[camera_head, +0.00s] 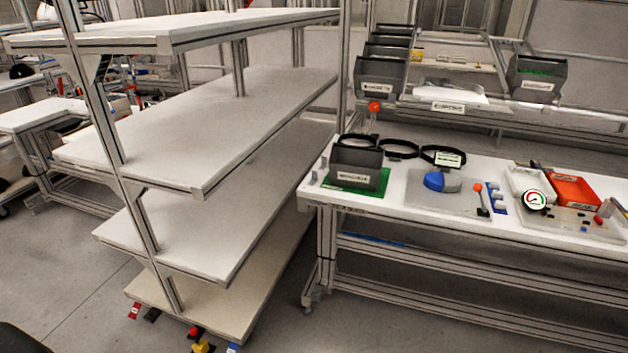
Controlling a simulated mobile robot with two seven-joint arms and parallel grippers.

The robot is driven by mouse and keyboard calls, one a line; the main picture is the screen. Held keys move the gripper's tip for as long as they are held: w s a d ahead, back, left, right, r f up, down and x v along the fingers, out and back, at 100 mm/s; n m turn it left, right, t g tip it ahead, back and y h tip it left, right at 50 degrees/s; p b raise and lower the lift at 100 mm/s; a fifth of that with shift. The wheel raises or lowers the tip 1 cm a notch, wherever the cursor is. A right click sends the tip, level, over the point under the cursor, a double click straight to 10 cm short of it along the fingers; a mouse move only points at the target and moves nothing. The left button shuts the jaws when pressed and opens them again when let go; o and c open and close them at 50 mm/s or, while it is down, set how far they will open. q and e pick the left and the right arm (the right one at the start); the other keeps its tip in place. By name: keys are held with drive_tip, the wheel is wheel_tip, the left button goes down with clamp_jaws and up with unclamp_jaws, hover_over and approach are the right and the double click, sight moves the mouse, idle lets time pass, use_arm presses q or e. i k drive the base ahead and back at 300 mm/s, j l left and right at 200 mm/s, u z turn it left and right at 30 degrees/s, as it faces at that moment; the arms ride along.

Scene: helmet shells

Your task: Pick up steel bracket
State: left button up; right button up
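I cannot make out a steel bracket for certain. Small grey upright pieces (318,173) stand at the left end of the white workbench (400,210); they are too small to tell what they are. Neither of my grippers is in view.
An empty white shelf rack (200,130) fills the left. The workbench holds a dark bin (356,166) on a green mat (380,187), black rings (398,148), a blue dome (440,182), a gauge (535,200) and a red tray (572,190). Grey floor (65,265) lies open at lower left.

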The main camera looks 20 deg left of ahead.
sight(314, 174)
drive_tip(key=i+l, duration=0.1)
drive_tip(key=i, duration=0.35)
drive_tip(key=i+l+u, duration=0.1)
drive_tip(key=i, duration=0.35)
drive_tip(key=i+l, duration=0.1)
drive_tip(key=i, duration=0.3)
